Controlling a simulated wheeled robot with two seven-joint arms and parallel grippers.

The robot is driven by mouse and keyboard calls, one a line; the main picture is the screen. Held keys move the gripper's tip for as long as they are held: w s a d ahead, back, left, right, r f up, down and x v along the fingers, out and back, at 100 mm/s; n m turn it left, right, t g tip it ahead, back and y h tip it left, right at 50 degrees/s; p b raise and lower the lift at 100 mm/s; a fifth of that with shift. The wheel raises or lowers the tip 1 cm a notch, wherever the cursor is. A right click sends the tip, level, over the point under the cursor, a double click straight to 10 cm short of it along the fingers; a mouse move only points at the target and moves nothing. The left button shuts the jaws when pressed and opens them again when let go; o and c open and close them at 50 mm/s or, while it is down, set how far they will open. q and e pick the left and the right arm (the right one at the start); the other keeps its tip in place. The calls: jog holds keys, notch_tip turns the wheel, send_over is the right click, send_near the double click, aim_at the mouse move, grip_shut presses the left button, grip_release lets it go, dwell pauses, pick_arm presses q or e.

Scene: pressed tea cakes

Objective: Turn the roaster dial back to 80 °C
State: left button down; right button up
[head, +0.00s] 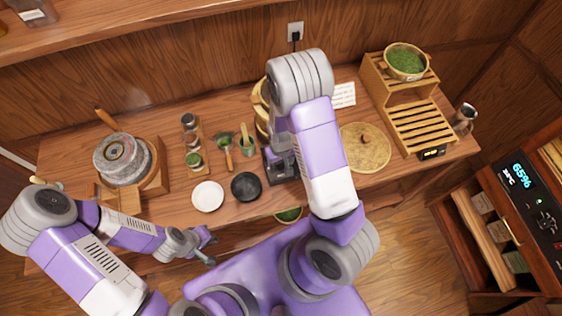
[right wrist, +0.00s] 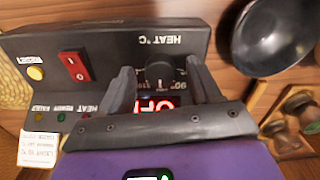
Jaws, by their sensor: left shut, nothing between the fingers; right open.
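The roaster panel (right wrist: 120,42), marked HEAT °C, fills much of the right wrist view and appears upside down. Its round black dial (right wrist: 158,73) sits between the two fingers of my right gripper (right wrist: 160,68). The fingers are open, one on each side of the dial; I cannot tell if they touch it. A red-lit display (right wrist: 155,104) is partly hidden by my gripper. The dial's exact setting is unreadable. In the head view my right arm covers most of the dark roaster (head: 278,166). My left gripper (head: 207,246) is shut and empty, in front of the table.
A red switch (right wrist: 74,66) and a yellow button (right wrist: 36,73) are on the same panel. A black dish (head: 246,186) and a white dish (head: 208,196) lie left of the roaster. A woven tray (head: 372,158) lies to the right. A stone mill (head: 122,160) stands at the left.

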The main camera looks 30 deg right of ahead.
jog(key=c, duration=1)
jog(key=shift+c, duration=0.2)
jog(key=shift+n, duration=0.4)
jog(key=n+b, duration=0.1)
jog(key=n, duration=0.2)
jog(key=shift+w+n+b, duration=0.1)
jog(key=shift+n+b, duration=0.2)
jog(key=n+b, duration=0.1)
jog(key=n, duration=0.3)
jog(key=shift+n, duration=0.3)
jog(key=n+b, duration=0.1)
jog(key=n, duration=0.2)
jog(key=shift+n, duration=1.9)
